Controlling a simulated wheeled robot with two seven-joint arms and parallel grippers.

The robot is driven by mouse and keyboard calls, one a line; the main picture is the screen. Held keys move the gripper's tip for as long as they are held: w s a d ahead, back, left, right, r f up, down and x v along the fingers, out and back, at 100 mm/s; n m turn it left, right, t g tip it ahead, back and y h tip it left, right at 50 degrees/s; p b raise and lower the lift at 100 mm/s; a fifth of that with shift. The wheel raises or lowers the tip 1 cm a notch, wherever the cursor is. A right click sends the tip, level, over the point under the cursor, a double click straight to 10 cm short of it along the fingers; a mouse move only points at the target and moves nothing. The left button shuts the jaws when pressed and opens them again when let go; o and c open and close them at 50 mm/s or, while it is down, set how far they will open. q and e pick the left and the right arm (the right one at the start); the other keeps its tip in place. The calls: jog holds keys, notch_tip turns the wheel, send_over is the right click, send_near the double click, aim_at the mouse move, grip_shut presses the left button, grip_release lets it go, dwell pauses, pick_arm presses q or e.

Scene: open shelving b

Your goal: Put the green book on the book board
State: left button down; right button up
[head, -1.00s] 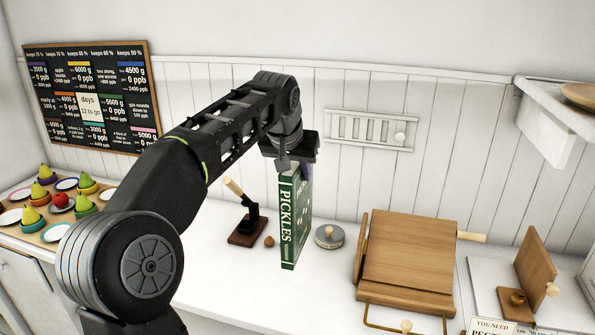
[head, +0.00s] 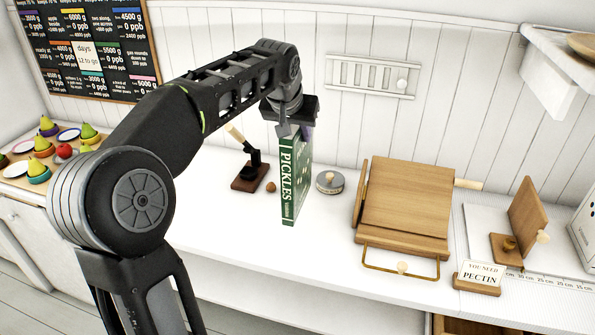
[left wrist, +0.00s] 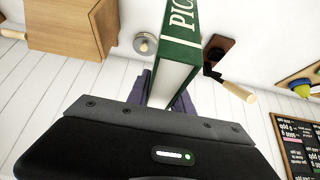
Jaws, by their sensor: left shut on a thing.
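The green book (head: 289,185), with PICKLES on its spine, hangs upright from my left gripper (head: 295,130). The gripper is shut on the book's top end. In the left wrist view the book (left wrist: 181,45) sits between the fingers, its white page edges facing the camera. I cannot tell whether its bottom end touches the counter. The wooden book board (head: 405,205) stands tilted on the counter to the right of the book, with a wire ledge along its front, and is empty. It also shows in the left wrist view (left wrist: 65,25). My right gripper is not in view.
A dark stand with a wooden handle (head: 249,178), a small brown ball (head: 271,187) and a round grey tin (head: 330,182) are near the book. A PECTIN sign (head: 478,278) and a wooden stand (head: 527,215) are right of the board. The front counter is clear.

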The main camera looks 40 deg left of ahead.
aim_at(297, 166)
pick_arm(q)
jog(key=shift+f, duration=1.15)
jog(key=shift+f, duration=1.95)
jog(key=c, duration=1.6)
grip_release()
jog(key=shift+f, duration=0.2)
jog(key=o, duration=0.5)
jog(key=shift+r, duration=0.1)
